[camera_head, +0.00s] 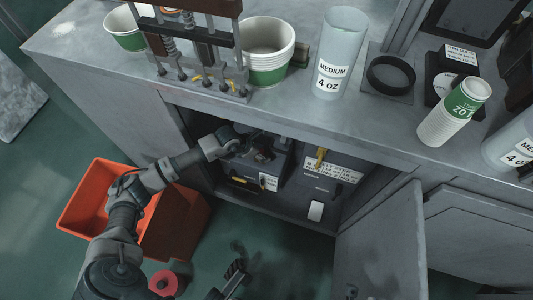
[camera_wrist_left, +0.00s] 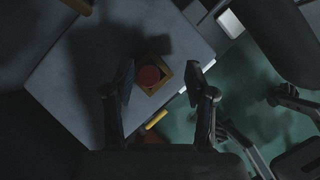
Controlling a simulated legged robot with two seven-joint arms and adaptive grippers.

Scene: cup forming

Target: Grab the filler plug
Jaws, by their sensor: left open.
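A red round cap (camera_wrist_left: 149,76), which looks like the filler plug, sits in a yellow square surround on top of a grey box (camera_wrist_left: 75,85) in the left wrist view. My left gripper (camera_wrist_left: 159,72) is open, with one finger on each side of the cap in this view. I cannot tell whether they touch it. In the head view my left gripper (camera_head: 262,150) reaches into the open cabinet over the left dark unit (camera_head: 250,178), and the cap is hard to make out. Part of what looks like my right gripper (camera_head: 235,277) shows low down, blurred.
The bench top (camera_head: 300,98) overhangs the cabinet, with the opening below it. The open cabinet door (camera_head: 385,245) bounds the right side. An orange bin (camera_head: 185,225) stands on the floor at left.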

